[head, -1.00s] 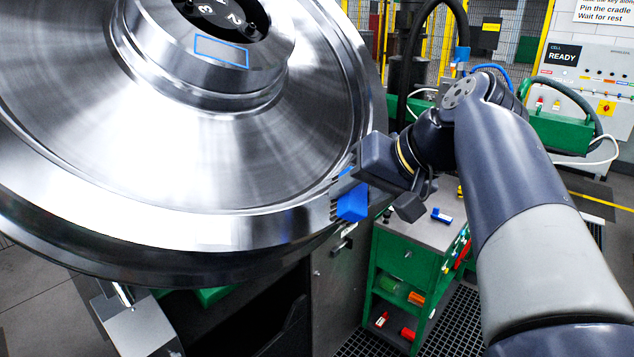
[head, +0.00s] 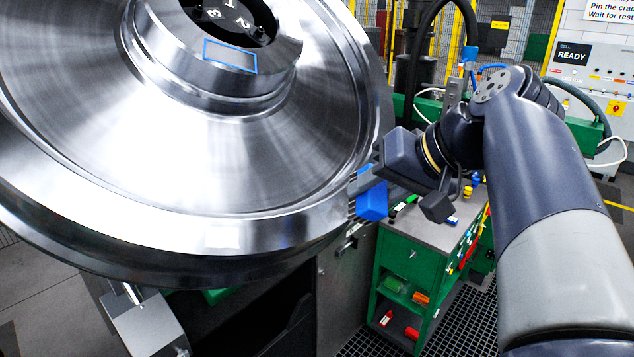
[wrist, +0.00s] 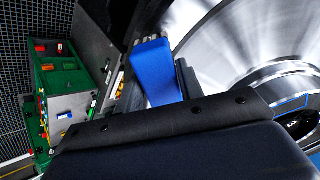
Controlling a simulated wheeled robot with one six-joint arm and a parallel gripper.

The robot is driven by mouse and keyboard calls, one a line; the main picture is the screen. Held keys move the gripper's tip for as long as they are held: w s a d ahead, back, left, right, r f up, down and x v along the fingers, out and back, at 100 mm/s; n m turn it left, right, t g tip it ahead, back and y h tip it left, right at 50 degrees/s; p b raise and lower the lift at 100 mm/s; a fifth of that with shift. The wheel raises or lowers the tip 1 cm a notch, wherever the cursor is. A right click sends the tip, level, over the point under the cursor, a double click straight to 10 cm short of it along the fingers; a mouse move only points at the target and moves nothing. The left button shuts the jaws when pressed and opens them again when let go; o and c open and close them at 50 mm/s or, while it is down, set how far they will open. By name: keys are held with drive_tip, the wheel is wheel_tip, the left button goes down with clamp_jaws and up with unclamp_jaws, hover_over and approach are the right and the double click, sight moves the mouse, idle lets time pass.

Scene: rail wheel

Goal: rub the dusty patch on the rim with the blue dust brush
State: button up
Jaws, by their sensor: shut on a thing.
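The blue dust brush (head: 371,201) is held in my gripper (head: 374,181), at the right edge of the big steel wheel (head: 130,160). Its bristles point left toward the wheel's rim (head: 285,228); I cannot tell whether they touch it. In the wrist view, the brush (wrist: 155,75) stands beyond the dark gripper body, with the bristles at its top end and the shiny wheel (wrist: 215,30) to the right. A pale rectangular spot (head: 222,238) shows on the lower rim; I cannot tell whether it is dust or a reflection.
A green tool cart (head: 405,275) with a grey top and small coloured items stands below and right of the brush. A grey cabinet (head: 345,285) stands under the wheel. A control panel (head: 600,85) and wire fence are behind.

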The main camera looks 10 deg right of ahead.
drive_tip(key=shift+b+x, duration=1.2)
drive_tip(key=shift+x, duration=1.15)
drive_tip(key=shift+b+x, duration=0.5)
drive_tip(key=shift+x, duration=0.65)
drive_tip(key=shift+b+x, duration=0.4)
drive_tip(key=shift+x, duration=0.6)
drive_tip(key=shift+w+d+r+p, duration=0.1)
drive_tip(key=shift+w+d+p, duration=0.25)
drive_tip(key=shift+d, duration=0.3)
drive_tip(key=shift+w+d+p, duration=0.15)
drive_tip(key=shift+w+d, duration=0.35)
drive_tip(key=shift+d, duration=0.15)
drive_tip(key=shift+w+d+p, duration=0.3)
drive_tip(key=shift+w+d, duration=0.35)
drive_tip(key=shift+d, duration=0.2)
drive_tip(key=shift+w+d+p, duration=0.25)
drive_tip(key=shift+w+d, duration=0.45)
drive_tip(key=shift+d, duration=0.2)
drive_tip(key=shift+a, duration=0.1)
